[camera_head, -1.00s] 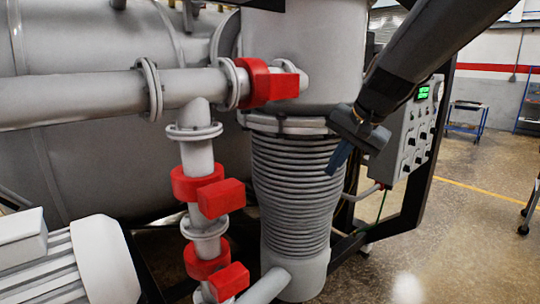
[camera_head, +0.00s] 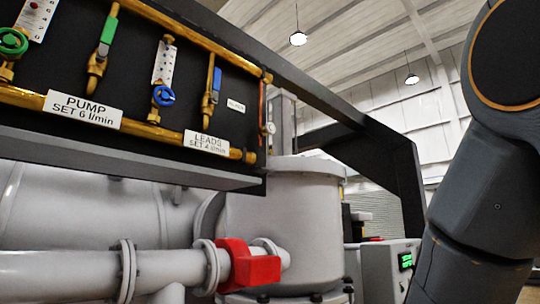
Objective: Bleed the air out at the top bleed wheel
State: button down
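A black panel with brass pipework (camera_head: 180,140) fills the upper left. Near its right end is a small white label (camera_head: 236,105), too small to read surely. Right of it, a small pale round fitting (camera_head: 268,128) sits by the panel's end; I cannot tell whether it is the bleed wheel. A green handwheel (camera_head: 12,42) and a blue handwheel (camera_head: 163,96) sit under flow gauges on the panel. My gripper is out of view; only my dark arm shows at the right.
Labels read PUMP (camera_head: 82,108) and LEADS (camera_head: 206,142). Below are a grey pipe with a red valve (camera_head: 248,265), a grey cylinder (camera_head: 285,215) and a control box with green display (camera_head: 404,260). A black beam (camera_head: 315,85) runs right from the panel.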

aim_at(270, 127)
jog(key=z, duration=0.05)
jog(key=k, duration=0.5)
jog(key=u, duration=0.85)
jog(key=i, duration=0.75)
jog(key=z, duration=1.2)
